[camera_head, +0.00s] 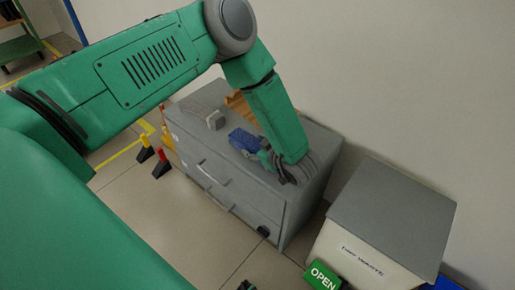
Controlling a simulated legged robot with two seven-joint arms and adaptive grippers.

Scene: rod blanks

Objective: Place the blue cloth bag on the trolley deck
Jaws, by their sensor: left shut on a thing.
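The blue cloth bag (243,140) is over the top of a grey drawer cabinet, near the middle of the view. My left gripper (264,158) reaches down over the cabinet from above and is shut on the bag's right end. The gripper and forearm hide part of that end. I cannot tell whether the bag still touches the cabinet top. A green stand (22,48), cut off at the far upper left, may be the trolley; only part of it shows.
The grey drawer cabinet (225,185) also carries a small grey block (215,120) and an orange-brown item (240,105). A grey-lidded bin (392,212) with a green OPEN sign (321,276) stands at right. Red and yellow floor pieces (161,164) stand left of the cabinet.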

